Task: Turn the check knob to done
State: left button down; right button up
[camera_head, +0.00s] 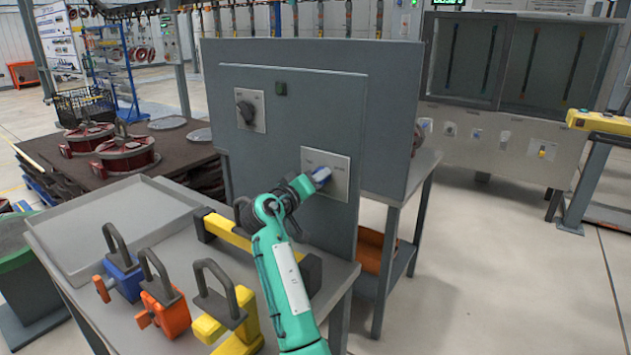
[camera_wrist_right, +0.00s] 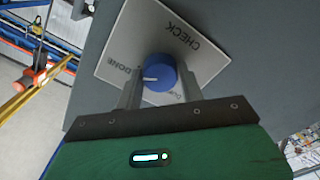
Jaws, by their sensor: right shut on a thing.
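The check knob (camera_wrist_right: 161,74) is blue with a white pointer line. It sits on a pale plate lettered CHECK and DONE (camera_wrist_right: 200,58), with a third, partly hidden label. In the right wrist view the pointer line lies on the knob's left side, towards the DONE lettering. My right gripper (camera_wrist_right: 160,88) is shut on the knob, one finger on each side. In the head view the knob (camera_head: 321,174) shows at the tip of my right gripper (camera_head: 314,179), in front of the plate (camera_head: 339,186) on the grey panel. My left gripper is not in view.
A dark knob (camera_head: 246,112) on its own plate sits higher left on the grey panel (camera_head: 300,88). Below are a blue hook block (camera_head: 124,275), an orange one (camera_head: 170,317), a yellow one (camera_head: 240,320) and an empty tray (camera_head: 120,225).

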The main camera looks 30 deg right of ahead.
jog(key=shift+f, duration=0.15)
jog(key=o, duration=1)
jog(key=shift+c, duration=0.2)
notch_tip(320, 180, up, 20)
jog(key=shift+r+p, duration=0.1)
jog(key=shift+p, duration=0.3)
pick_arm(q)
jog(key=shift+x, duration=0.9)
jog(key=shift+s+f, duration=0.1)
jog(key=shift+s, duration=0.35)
